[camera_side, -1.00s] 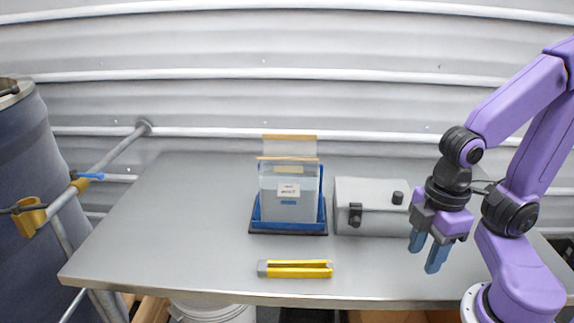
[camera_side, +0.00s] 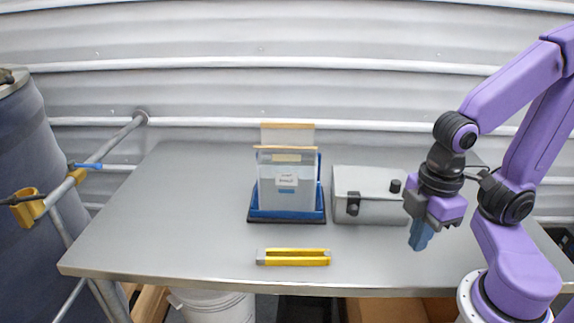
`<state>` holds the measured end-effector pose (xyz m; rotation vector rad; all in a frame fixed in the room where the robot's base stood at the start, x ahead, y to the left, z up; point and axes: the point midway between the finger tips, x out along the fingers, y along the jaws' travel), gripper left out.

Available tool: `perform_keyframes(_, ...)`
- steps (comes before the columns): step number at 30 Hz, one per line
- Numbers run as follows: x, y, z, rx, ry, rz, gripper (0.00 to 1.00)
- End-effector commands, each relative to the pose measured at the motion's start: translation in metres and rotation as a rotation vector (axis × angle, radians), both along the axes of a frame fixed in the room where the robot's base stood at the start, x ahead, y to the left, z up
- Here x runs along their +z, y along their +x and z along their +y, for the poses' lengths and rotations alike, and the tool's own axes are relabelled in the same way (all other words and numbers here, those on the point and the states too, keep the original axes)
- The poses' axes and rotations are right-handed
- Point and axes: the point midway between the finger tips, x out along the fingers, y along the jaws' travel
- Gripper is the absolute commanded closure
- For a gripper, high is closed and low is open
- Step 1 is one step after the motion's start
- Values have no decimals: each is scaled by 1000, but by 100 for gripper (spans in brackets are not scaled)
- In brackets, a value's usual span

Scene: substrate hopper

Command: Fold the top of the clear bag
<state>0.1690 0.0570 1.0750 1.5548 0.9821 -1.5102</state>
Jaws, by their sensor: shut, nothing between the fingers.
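The clear bag (camera_side: 287,200) stands upright in a blue holder (camera_side: 254,207) on a dark base, near the middle of the table. A white label is on its front. Its top (camera_side: 287,134) stands up unfolded above the holder, with a tan strip along the upper edge and another lower down. My gripper (camera_side: 419,237) is to the right of the bag, well apart from it, in front of the right end of a grey box. Its blue fingers point down, are together and hold nothing.
A yellow clip-like bar (camera_side: 293,257) lies near the table's front edge. The grey box (camera_side: 368,196) with black knobs stands right of the holder. A dark drum (camera_side: 42,180) and pipe rail stand at the left. The left of the table (camera_side: 170,220) is clear.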

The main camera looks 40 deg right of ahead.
Motion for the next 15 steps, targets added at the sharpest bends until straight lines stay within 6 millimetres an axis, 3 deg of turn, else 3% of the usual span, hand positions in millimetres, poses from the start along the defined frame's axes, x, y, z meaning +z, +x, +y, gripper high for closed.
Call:
perform_keyframes(5,17,36,25,166,-6,-5,100)
perform_keyframes(15,58,135,72,636,-22,-9,100)
